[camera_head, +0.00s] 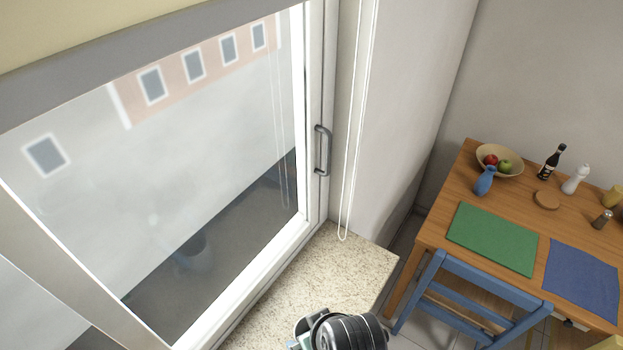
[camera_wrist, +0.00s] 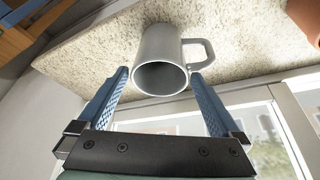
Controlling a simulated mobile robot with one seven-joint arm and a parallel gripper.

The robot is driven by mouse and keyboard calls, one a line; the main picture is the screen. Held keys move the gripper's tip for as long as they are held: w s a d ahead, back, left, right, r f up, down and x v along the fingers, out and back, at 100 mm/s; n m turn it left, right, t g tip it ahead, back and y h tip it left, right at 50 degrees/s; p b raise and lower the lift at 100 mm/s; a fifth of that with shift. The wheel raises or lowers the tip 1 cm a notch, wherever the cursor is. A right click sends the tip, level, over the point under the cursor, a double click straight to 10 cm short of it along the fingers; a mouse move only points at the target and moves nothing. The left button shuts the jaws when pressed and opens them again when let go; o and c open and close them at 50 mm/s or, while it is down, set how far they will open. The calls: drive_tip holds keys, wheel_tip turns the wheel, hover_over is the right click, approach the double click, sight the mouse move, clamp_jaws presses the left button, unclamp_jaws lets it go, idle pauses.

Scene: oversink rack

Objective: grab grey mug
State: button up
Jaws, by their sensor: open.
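The grey mug (camera_wrist: 160,43) stands on the speckled stone counter in the wrist view, its dark open mouth toward my gripper and its handle out to the right. My gripper (camera_wrist: 158,76) is open, with one blue finger at each side of the mug's mouth. The right finger's tip is near the lower end of the handle. I cannot tell whether either finger touches the mug. In the head view I cannot make out the mug; my arm covers the front part of the counter.
The speckled counter (camera_head: 325,270) runs along a closed window (camera_head: 200,190) with a handle and hanging cord. A terracotta-coloured object (camera_wrist: 306,18) is at the wrist view's top right. A wooden table (camera_head: 430,222) and a blue chair (camera_head: 480,297) stand to the right.

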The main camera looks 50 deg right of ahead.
drive_tip(key=shift+x, duration=2.4)
drive_tip(key=shift+r, duration=0.1)
drive_tip(key=shift+c, duration=0.3)
drive_tip(key=c, duration=1.3)
drive_tip(key=shift+o, duration=0.2)
